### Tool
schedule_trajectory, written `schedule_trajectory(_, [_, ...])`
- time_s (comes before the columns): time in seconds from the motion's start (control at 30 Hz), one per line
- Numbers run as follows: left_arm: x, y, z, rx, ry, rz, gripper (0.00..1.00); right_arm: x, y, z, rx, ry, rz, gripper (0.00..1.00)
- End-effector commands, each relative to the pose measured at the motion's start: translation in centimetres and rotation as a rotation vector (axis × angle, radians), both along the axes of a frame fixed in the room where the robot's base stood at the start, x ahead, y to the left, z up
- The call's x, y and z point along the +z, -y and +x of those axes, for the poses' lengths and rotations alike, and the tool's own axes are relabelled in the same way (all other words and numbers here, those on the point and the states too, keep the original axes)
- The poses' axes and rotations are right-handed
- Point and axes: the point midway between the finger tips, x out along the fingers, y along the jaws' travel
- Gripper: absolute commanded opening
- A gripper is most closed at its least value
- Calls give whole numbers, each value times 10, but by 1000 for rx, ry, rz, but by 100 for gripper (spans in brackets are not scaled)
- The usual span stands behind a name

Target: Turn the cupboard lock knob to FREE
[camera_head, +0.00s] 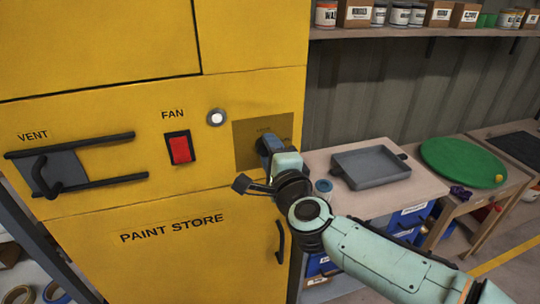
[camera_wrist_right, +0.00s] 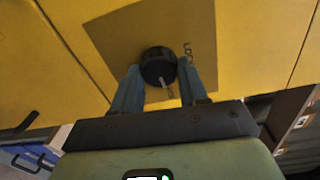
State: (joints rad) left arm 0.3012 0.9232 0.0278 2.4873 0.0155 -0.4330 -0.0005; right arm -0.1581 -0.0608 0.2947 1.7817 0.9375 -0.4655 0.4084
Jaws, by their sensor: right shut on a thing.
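The yellow cupboard (camera_head: 100,180) is marked PAINT STORE and fills the left of the head view. Its black round lock knob sits on a brownish label plate (camera_head: 245,135) and is mostly hidden there by my right gripper (camera_head: 268,146). In the right wrist view the knob (camera_wrist_right: 158,65) is between the two blue-grey fingers of the right gripper (camera_wrist_right: 157,82), which is shut on it. A pale pointer mark on the knob points toward the lower right of that view. Part of the plate's lettering shows, apparently LOCK; the rest is unreadable. My left gripper is not in view.
A red fan switch (camera_head: 180,148), a round white button (camera_head: 216,118) and the vent bars (camera_head: 75,145) are left of the plate. A black door handle (camera_head: 281,242) is below. A bench with a grey tray (camera_head: 370,167) stands to the right.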

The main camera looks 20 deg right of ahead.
Motion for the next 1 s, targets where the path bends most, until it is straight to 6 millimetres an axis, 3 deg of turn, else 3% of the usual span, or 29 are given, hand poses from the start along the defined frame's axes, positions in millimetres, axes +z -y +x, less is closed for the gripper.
schedule_trajectory(0.77, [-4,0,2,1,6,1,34,-1,0,0,0,-4,101,12])
schedule_trajectory(0.8, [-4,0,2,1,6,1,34,-1,0,0,0,-4,101,53])
schedule_trajectory(0.83, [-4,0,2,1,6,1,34,-1,0,0,0,-4,101,62])
schedule_trajectory(0.87, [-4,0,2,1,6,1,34,-1,0,0,0,-4,101,68])
schedule_trajectory(1.0, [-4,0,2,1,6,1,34,0,0,0,0,-4,99,68])
